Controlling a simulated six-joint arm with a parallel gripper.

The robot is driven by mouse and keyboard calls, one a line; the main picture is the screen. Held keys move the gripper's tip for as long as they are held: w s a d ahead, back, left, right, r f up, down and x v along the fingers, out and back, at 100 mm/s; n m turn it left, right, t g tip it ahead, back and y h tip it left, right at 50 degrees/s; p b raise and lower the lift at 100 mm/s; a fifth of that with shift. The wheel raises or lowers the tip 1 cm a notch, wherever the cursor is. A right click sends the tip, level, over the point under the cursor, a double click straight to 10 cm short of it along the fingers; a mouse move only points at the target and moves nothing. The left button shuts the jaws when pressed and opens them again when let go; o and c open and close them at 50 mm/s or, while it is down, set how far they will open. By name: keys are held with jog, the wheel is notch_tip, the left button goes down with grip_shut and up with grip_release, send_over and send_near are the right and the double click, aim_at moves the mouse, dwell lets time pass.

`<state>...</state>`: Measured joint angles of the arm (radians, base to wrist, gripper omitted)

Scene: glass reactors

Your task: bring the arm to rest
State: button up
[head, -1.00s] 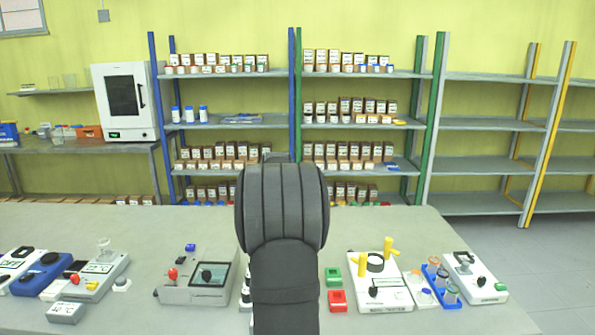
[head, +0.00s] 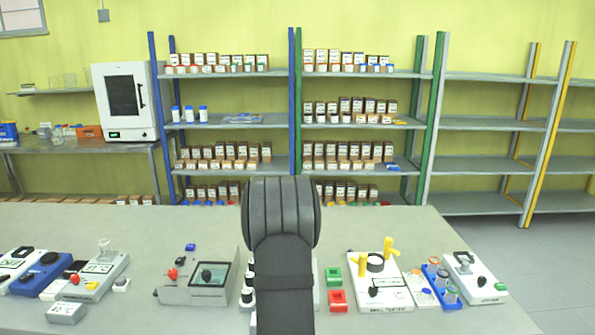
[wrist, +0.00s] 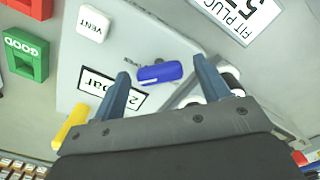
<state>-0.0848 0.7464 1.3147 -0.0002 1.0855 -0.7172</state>
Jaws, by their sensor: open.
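My arm stands in the middle of the head view, its dark rounded link (head: 281,212) in front of the bench. My gripper is hidden behind it there. In the wrist view my gripper (wrist: 162,66) has its two blue-grey fingers spread apart with nothing held between them. Beyond the fingers is a light grey panel (wrist: 150,45) with a "2 bar" label and a blue handle (wrist: 160,73). I cannot tell the distance from the fingertips to the panel.
Shelves stand behind.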

jog(key=shift+r+n, duration=0.2)
jog(key=shift+n, duration=0.3)
notch_tip(320, 180, up, 17)
notch_tip(320, 180, down, 14)
jog(key=m+t, duration=0.1)
jog(key=m, duration=0.2)
jog(key=m+t, duration=0.1)
jog(key=m, duration=0.2)
jog(key=m+t, duration=0.1)
jog(key=m, duration=0.2)
jog(key=shift+w+d+f+t, duration=0.1)
jog(key=shift+w+f+t, duration=0.05)
jog(key=shift+f+t, duration=0.15)
jog(key=shift+s+f+m+t, duration=0.25)
jog(key=shift+f+m+t, duration=0.15)
jog(key=shift+f+m, duration=0.45)
jog(key=shift+o, duration=0.4)
